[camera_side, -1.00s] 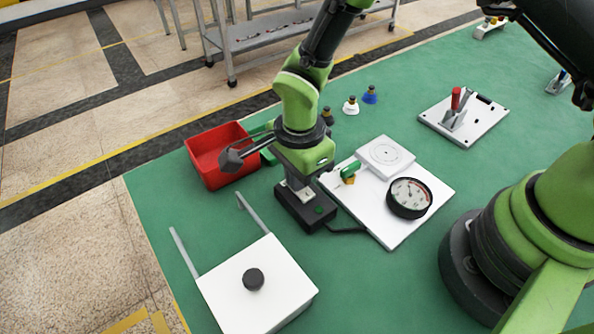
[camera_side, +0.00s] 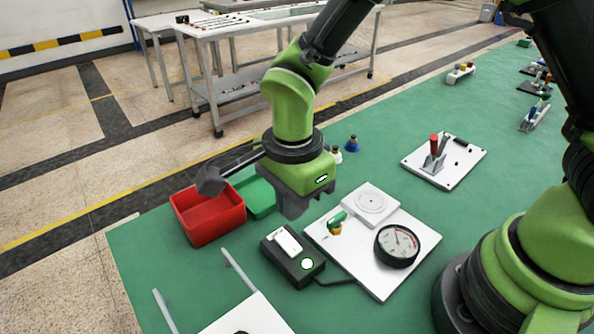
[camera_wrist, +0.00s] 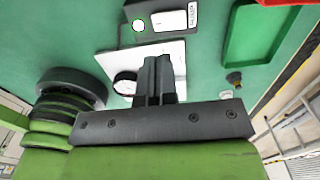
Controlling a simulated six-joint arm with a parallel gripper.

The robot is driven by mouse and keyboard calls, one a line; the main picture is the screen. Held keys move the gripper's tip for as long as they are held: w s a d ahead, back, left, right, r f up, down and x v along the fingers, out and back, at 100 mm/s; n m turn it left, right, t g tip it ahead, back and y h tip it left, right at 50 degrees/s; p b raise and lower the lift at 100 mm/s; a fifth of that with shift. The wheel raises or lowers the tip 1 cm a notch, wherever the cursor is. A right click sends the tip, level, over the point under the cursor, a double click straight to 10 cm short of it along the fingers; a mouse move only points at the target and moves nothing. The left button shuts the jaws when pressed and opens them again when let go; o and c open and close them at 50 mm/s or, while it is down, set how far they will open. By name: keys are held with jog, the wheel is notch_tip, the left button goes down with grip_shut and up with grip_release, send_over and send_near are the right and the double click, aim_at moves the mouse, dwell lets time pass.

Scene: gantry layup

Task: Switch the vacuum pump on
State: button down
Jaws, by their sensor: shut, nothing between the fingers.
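The vacuum pump's black switch box (camera_side: 292,270) sits on the green table, with a white rocker (camera_side: 287,241) on top. Beside the rocker a round lamp (camera_side: 307,264) glows white with a green rim. The box also shows at the top of the wrist view (camera_wrist: 150,35), with its lit lamp (camera_wrist: 138,25). My gripper (camera_side: 292,212) is shut and empty, raised above the box and clear of it. Its fingers (camera_wrist: 158,62) point toward the white plate in the wrist view. A cable runs from the box to the plate (camera_side: 378,283).
The plate carries a round gauge (camera_side: 397,245), a green-handled valve (camera_side: 337,220) and a square pad (camera_side: 370,203). A red bin (camera_side: 208,218) and green tray (camera_side: 258,195) stand behind left. A red-handled clamp (camera_side: 434,150) is at the back right. A white lidded piece (camera_side: 250,316) is in front.

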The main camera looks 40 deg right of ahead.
notch_tip(320, 180, up, 6)
jog(key=shift+s+r, duration=0.2)
jog(key=shift+s, duration=0.25)
jog(key=s+d+r+n+t+y, duration=0.2)
jog(key=s+d+r+n+t, duration=0.5)
jog(key=s+d+r+n, duration=0.5)
jog(key=shift+d+r+n, duration=0.35)
jog(key=shift+r+n, duration=0.2)
jog(key=shift+n, duration=0.45)
